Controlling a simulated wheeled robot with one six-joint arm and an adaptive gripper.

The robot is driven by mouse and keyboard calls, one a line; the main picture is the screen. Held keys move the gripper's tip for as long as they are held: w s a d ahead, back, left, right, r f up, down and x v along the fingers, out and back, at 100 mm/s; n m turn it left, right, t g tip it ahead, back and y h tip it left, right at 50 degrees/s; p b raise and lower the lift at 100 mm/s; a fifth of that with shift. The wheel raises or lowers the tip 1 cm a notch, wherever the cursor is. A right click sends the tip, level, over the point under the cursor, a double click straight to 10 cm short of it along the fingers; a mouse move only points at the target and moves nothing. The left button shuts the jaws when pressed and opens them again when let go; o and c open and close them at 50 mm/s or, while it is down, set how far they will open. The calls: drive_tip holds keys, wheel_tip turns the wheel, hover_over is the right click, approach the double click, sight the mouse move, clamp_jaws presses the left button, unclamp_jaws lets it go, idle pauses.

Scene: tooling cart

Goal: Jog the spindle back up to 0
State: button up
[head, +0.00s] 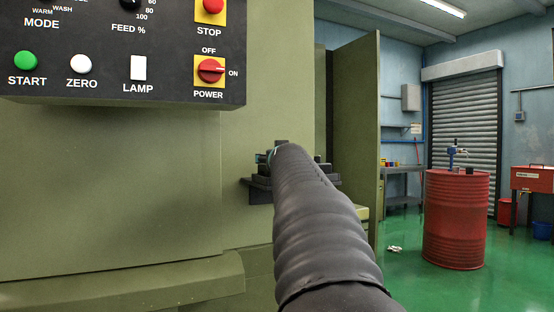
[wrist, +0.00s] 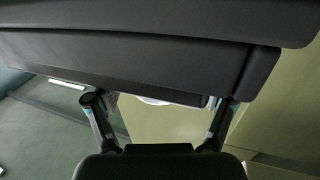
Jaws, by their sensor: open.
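In the head view my arm reaches forward to a dark shelf-like bracket (head: 258,191) on the green machine's side. My gripper (wrist: 160,100) is mostly hidden behind the arm there. In the wrist view its two fingers with teal pads are spread apart, with nothing clasped between them. A large dark box-like part (wrist: 140,60) fills the top of that view, close to the fingertips. A pale rounded edge (wrist: 160,101) shows below it, between the fingers; I cannot tell what it is. The spindle and any position readout cannot be made out.
The black control panel (head: 120,95) is at upper left, with the green START button (head: 26,61), white ZERO button (head: 81,64), LAMP switch (head: 138,68), red POWER knob (head: 210,71) and red STOP button (head: 212,6). A red drum (head: 457,220) stands right on open green floor.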

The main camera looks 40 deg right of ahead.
drive_tip(key=v, duration=1.1)
drive_tip(key=shift+s, duration=0.2)
drive_tip(key=shift+a, duration=0.1)
